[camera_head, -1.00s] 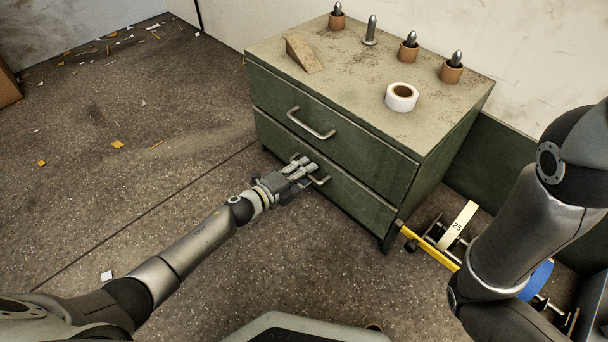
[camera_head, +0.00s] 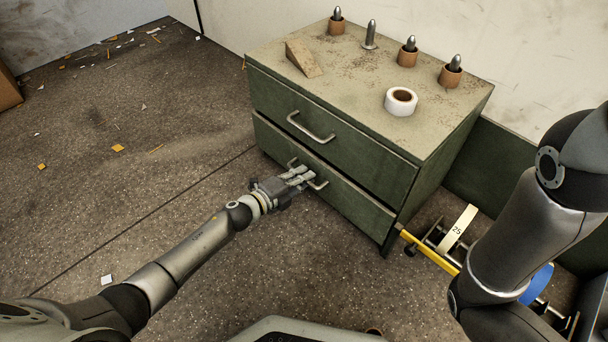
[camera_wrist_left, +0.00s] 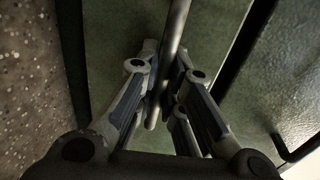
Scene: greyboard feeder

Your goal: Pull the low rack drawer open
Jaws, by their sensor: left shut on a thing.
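The green metal rack (camera_head: 424,185) stands at centre right with two drawers. Its low drawer (camera_head: 350,200) stands slightly out from the cabinet; the upper drawer (camera_head: 330,120) looks closed. My left gripper (camera_head: 300,176) is shut on the low drawer's bar handle (camera_head: 321,185), around its middle, with both handle ends showing beside the fingers. In the left wrist view the handle (camera_wrist_left: 177,30) runs between the two fingers (camera_wrist_left: 165,95) in front of the green drawer face. My right arm shows at the right, but its gripper is outside the view.
On the rack top are a wedge block (camera_head: 304,57), a white tape roll (camera_head: 401,100) and several metal pointed pieces, most in brown rings. A yellow bar (camera_head: 430,252) and a blue disc (camera_head: 538,283) lie right of the rack. The floor before the drawer is clear.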

